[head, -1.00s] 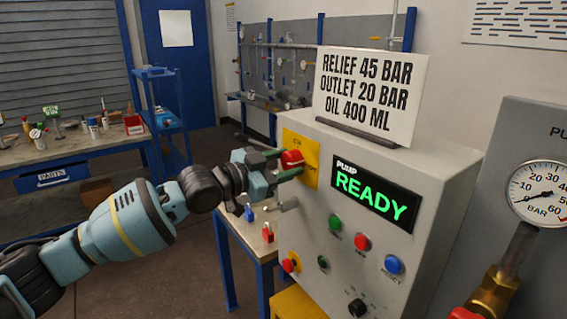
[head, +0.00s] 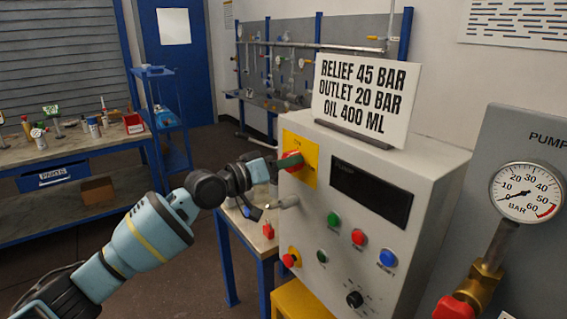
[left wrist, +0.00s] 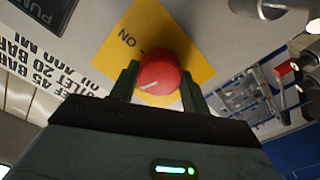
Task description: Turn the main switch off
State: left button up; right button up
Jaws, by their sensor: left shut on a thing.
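The main switch is a red round knob (head: 291,161) on a yellow plate (head: 309,152) on the left part of the grey pump cabinet's front. My left gripper (head: 283,162) is shut on the red knob, with its green fingers at the knob's sides. In the left wrist view the red knob (left wrist: 159,75) sits between the two fingers, and a pale mark shows on its face. The yellow plate (left wrist: 130,38) bears the word "ON" there. The pump display (head: 371,191) is dark. My right gripper is not in view.
The cabinet (head: 330,255) also carries green, red and blue buttons and a black selector (head: 354,299). A lettered sign (head: 362,100) stands on its top. A pressure gauge (head: 527,191) is at the right. A small table (head: 262,244) stands beside the cabinet.

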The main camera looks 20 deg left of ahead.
pick_arm(q)
jog(key=shift+n+p, duration=0.35)
jog(key=shift+n, duration=1.35)
jog(key=o, duration=1)
jog(key=shift+v, duration=3.9)
